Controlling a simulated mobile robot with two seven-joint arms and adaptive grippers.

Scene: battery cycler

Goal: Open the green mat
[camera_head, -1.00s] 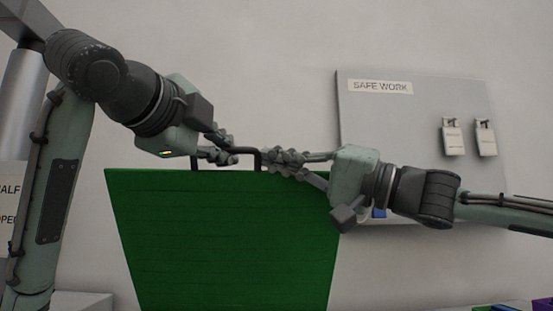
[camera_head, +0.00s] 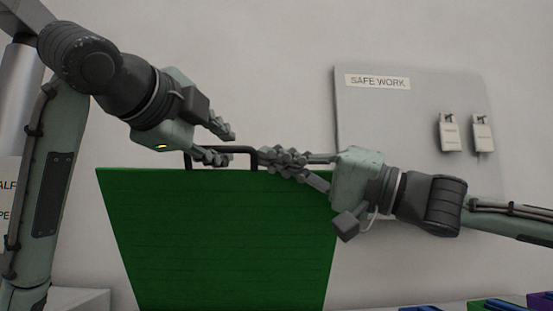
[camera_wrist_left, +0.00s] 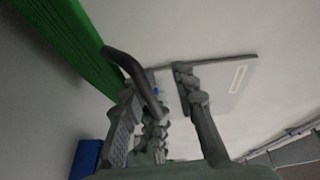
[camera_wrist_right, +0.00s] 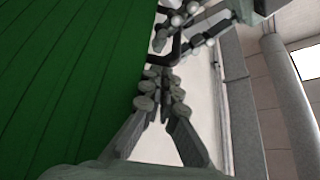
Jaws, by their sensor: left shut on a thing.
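The green mat (camera_head: 215,235) hangs like an upright panel in the head view. A black handle (camera_head: 235,149) rises from its top edge. The handle (camera_wrist_left: 135,75) also shows in the left wrist view, passing by the fingers. My right gripper (camera_head: 265,160) is at the handle's right end, its fingertips close together. In the right wrist view the handle (camera_wrist_right: 176,52) lies just beyond those fingertips; their contact is unclear.
A grey board (camera_head: 410,110) with a SAFE WORK sign and two hanging tags (camera_head: 450,132) is on the wall at the right. Blue and green items (camera_head: 490,305) show at the lower right edge. Plain wall lies above the mat.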

